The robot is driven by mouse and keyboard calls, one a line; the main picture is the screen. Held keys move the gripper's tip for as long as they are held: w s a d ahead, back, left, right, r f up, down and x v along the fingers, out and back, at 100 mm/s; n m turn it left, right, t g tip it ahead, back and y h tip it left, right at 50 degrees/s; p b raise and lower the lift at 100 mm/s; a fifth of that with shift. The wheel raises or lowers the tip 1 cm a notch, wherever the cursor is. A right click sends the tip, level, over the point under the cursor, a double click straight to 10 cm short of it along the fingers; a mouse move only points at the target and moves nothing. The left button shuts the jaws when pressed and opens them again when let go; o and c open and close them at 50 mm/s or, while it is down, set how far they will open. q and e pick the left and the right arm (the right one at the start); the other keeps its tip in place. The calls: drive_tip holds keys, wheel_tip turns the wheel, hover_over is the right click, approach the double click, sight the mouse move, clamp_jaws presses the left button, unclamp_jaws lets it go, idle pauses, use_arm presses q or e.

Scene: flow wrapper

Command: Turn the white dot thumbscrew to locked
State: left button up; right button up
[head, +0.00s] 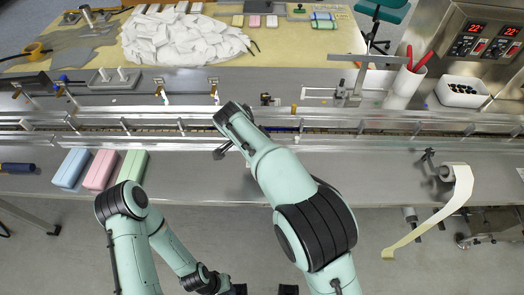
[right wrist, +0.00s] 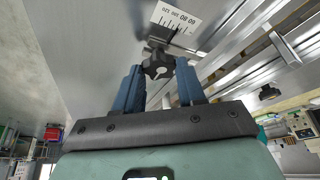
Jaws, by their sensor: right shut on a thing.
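A dark lobed thumbscrew (right wrist: 158,64) shows in the right wrist view, just below a white scale label (right wrist: 176,20) with black marks and numbers. My right gripper (right wrist: 159,72) has its two blue fingers on either side of the knob and is shut on it. No white dot can be made out on the knob from here. In the head view my right gripper (head: 221,152) is small and dark at the front guide rail, and the thumbscrew is hidden there.
Metal guide rails (head: 340,141) run across the conveyor. Blue (head: 70,168), pink (head: 100,169) and green (head: 131,168) packs lie left on the front ledge. A film strip (head: 450,205) hangs at the right. The ledge right of my right arm is largely clear.

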drive_tip(key=o, duration=1.1)
drive_tip(key=shift+c, duration=0.2)
drive_tip(key=p+v, duration=0.1)
drive_tip(key=v, duration=1.2)
drive_tip(key=shift+r+p, duration=0.15)
drive_tip(key=shift+p, duration=0.25)
